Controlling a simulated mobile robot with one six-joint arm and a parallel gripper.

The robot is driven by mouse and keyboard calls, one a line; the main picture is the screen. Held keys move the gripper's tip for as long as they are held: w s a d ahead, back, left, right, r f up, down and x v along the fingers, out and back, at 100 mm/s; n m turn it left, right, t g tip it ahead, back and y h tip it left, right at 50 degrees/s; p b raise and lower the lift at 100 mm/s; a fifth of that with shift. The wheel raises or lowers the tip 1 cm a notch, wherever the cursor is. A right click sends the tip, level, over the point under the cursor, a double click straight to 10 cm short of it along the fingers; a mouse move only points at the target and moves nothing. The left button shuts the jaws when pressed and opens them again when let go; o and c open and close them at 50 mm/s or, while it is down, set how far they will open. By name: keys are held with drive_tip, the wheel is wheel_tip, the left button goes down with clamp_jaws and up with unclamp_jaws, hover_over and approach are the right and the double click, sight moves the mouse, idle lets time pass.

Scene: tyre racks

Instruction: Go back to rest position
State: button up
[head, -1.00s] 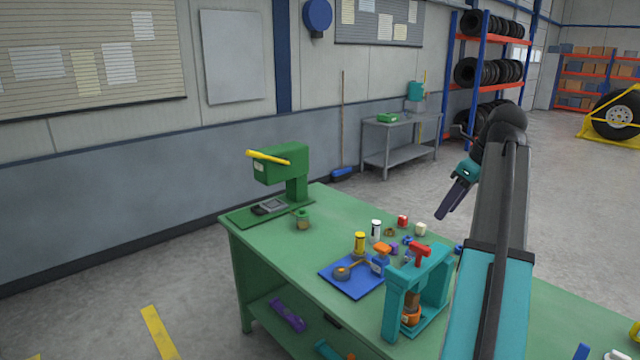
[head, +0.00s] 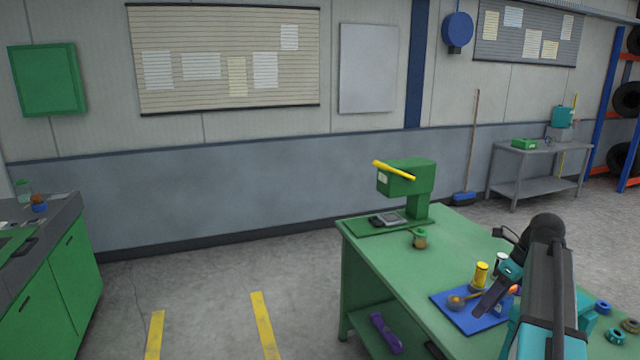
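My gripper (head: 487,300) is at the lower right of the head view, at the end of my folded arm. It appears over the blue tray on the green workbench (head: 372,256). Its fingers look dark and close together, but the view is too small to tell whether they are open or shut. I see nothing held in it. My arm hides part of the bench's right side and the teal stand there.
A green cabinet (head: 62,290) stands at left. The floor between cabinet and bench is clear, with yellow stripes (head: 262,325).

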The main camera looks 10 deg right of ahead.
drive_tip(key=s+a+f+n+g+b, duration=0.1)
drive_tip(key=s+a+f+n+g, duration=0.1)
drive_tip(key=a+f, duration=0.75)
drive_tip(key=s+a+f+n+g, duration=0.25)
drive_tip(key=a+f, duration=0.45)
drive_tip(key=f, duration=0.6)
drive_tip(key=s+a+f+n+g+b, duration=0.1)
drive_tip(key=s+a+f+n, duration=0.15)
drive_tip(key=a+f, duration=0.7)
drive_tip(key=s+a+f+n+h, duration=0.2)
drive_tip(key=s+a+f+n, duration=0.1)
drive_tip(key=s+f+n, duration=0.8)
drive_tip(key=s+a+f+n+g+h+b, duration=0.1)
drive_tip(key=s+a+f+n+h, duration=0.1)
drive_tip(key=s+f+n, duration=1)
drive_tip(key=shift+s+a+f+n, duration=0.3)
drive_tip(key=shift+s+a+f, duration=0.2)
drive_tip(key=shift+s+a, duration=0.25)
drive_tip(key=shift+g, duration=0.25)
drive_tip(key=shift+c, duration=0.4)
